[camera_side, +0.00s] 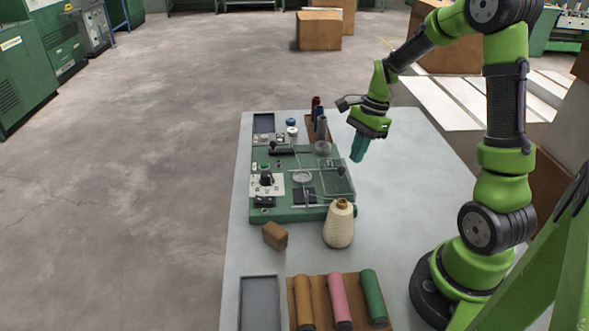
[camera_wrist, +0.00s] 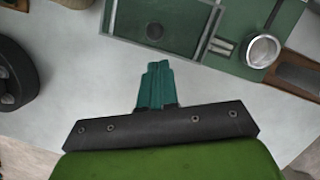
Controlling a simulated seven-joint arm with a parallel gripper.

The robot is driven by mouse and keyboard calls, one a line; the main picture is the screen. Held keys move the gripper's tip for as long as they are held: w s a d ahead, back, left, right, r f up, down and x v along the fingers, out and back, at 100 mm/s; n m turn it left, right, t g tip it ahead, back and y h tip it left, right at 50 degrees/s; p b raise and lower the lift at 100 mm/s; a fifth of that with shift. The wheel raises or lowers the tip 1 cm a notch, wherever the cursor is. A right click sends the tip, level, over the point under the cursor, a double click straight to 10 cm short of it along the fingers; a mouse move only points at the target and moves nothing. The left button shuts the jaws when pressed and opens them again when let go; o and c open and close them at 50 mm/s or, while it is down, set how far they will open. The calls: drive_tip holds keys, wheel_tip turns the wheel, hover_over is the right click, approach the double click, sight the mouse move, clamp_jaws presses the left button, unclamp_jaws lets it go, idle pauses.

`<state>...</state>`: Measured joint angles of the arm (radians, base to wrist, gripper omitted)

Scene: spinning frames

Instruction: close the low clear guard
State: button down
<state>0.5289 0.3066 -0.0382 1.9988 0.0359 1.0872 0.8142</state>
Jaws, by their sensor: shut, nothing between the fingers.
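The green machine (camera_side: 283,213) lies flat on the grey table. A clear guard (camera_side: 340,191) with thin pale edges shows low on its right part; much of it is see-through, and I cannot tell its exact angle. In the wrist view, a pale clear edge (camera_wrist: 211,31), perhaps the guard's, crosses the machine near the top. My gripper (camera_side: 358,158) has teal fingers and is shut and empty. It hangs above the table just right of the machine, apart from the guard. In the wrist view its fingertips (camera_wrist: 158,66) point toward the machine over bare table.
A cream yarn cone (camera_side: 339,224) stands at the machine's near right corner, with a brown block (camera_side: 275,236) left of it. Colored spools (camera_side: 340,300) lie in front beside a grey tray (camera_side: 260,303). Upright spools (camera_side: 321,127) stand behind. The table right of the machine is clear.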

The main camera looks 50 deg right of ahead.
drive_tip(key=shift+w+a+f, duration=0.15)
drive_tip(key=shift+a, duration=0.3)
drive_tip(key=shift+w+a+f, duration=0.1)
drive_tip(key=shift+a, duration=0.3)
drive_tip(key=w+a, duration=0.6)
drive_tip(key=shift+w+a, duration=0.15)
drive_tip(key=shift+a, duration=0.05)
